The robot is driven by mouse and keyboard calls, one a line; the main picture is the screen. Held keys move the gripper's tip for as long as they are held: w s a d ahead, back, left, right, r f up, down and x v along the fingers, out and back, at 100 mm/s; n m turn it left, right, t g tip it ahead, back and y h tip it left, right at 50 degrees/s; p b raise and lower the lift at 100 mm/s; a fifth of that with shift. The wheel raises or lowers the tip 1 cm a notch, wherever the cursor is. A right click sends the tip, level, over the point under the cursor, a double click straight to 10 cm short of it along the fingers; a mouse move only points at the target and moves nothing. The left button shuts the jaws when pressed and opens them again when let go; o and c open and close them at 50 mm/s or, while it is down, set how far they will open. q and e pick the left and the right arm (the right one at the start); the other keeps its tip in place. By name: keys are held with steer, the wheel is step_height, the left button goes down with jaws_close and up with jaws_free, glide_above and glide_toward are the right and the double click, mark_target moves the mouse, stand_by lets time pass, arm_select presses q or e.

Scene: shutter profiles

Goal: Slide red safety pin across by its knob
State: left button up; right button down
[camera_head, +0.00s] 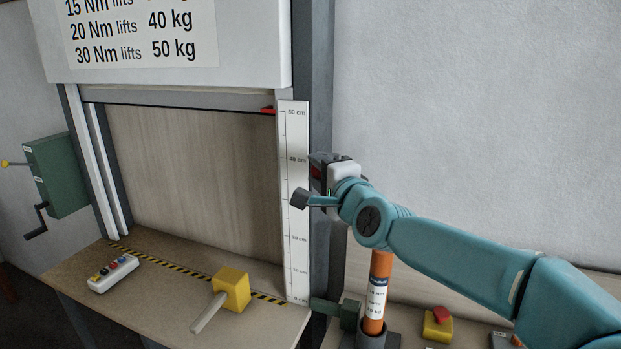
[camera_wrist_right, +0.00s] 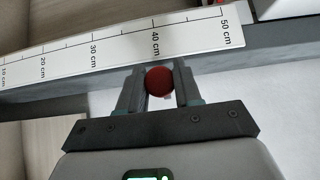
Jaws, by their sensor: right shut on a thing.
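In the right wrist view the round red knob (camera_wrist_right: 160,81) of the safety pin sits between the two fingers of my right gripper (camera_wrist_right: 159,76), which is shut on it. The knob is beside the white scale, near the 40 cm mark. In the head view my right gripper (camera_head: 319,172) is at the dark right post of the shutter frame, just right of the scale. The fingers and wrist mostly hide the pin there; its shaft cannot be made out. My left gripper is not in view.
The white scale (camera_head: 293,220) stands along the post, with a red pointer (camera_head: 268,110) near 50 cm. A yellow-headed mallet (camera_head: 231,289) and a button box (camera_head: 113,273) lie on the sill. An orange cylinder (camera_head: 378,290) stands below my arm, left of a red button (camera_head: 443,314).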

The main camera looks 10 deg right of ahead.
steer(key=shift+d+r, duration=0.1)
steer(key=shift+d, duration=0.05)
steer(key=c, duration=1.1)
jaws_free()
steer(key=o, duration=0.3)
steer(key=shift+w+d, duration=0.1)
steer(key=shift+d, duration=0.1)
steer(key=shift+a, duration=0.25)
steer(key=shift+s, duration=0.35)
steer(key=s+d+b, duration=0.2)
steer(key=s+d, duration=0.1)
steer(key=s, duration=1.2)
steer(key=shift+s+d, duration=0.2)
